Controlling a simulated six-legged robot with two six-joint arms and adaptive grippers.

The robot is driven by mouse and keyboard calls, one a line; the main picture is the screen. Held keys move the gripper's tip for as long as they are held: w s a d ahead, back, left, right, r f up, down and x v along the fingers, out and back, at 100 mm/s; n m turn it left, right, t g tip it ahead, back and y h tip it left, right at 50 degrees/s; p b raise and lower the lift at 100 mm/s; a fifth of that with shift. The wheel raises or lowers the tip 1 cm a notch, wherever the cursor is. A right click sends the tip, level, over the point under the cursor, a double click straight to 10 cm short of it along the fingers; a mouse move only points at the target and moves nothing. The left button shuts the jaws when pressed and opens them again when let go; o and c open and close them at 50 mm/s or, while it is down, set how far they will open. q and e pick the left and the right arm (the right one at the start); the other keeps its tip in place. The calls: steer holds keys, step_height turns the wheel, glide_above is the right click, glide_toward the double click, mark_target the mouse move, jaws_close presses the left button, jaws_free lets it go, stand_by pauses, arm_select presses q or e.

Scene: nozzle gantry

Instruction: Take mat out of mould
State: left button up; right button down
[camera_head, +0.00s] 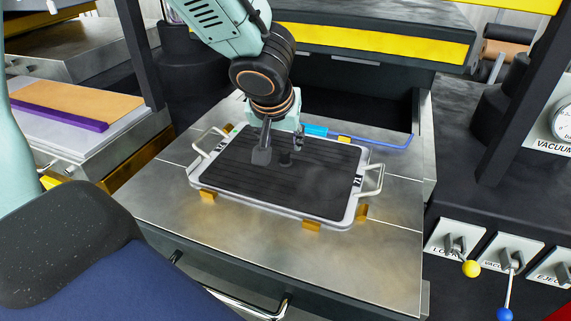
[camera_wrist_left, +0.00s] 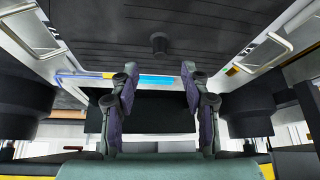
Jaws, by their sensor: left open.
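The black ribbed mat (camera_head: 325,183) lies flat in the silver mould (camera_head: 268,207), a shallow tray with a wire handle at each end. A small dark knob (camera_head: 285,158) stands up from the mat; it also shows in the left wrist view (camera_wrist_left: 159,43). My left gripper (camera_head: 281,148) is over the back half of the mat, fingers pointing down. Its fingers are apart, one on each side of the knob in the picture, and nothing is held. In the left wrist view the open fingers (camera_wrist_left: 160,78) show a clear gap. I cannot tell whether a fingertip touches the mat.
The mould rests on a metal table (camera_head: 190,225) with brass blocks (camera_head: 312,226) along its front. A cyan-handled tool (camera_head: 315,131) with a blue hose lies behind it. Levers (camera_head: 471,267) are at the right. A purple bar (camera_head: 60,115) lies on the left bench. The table's front is clear.

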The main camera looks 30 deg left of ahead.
mark_target(285, 151)
arm_select(q)
steer(key=shift+w+x, duration=0.2)
steer(key=shift+x, duration=3.75)
steer(key=shift+a+r, duration=0.15)
jaws_close()
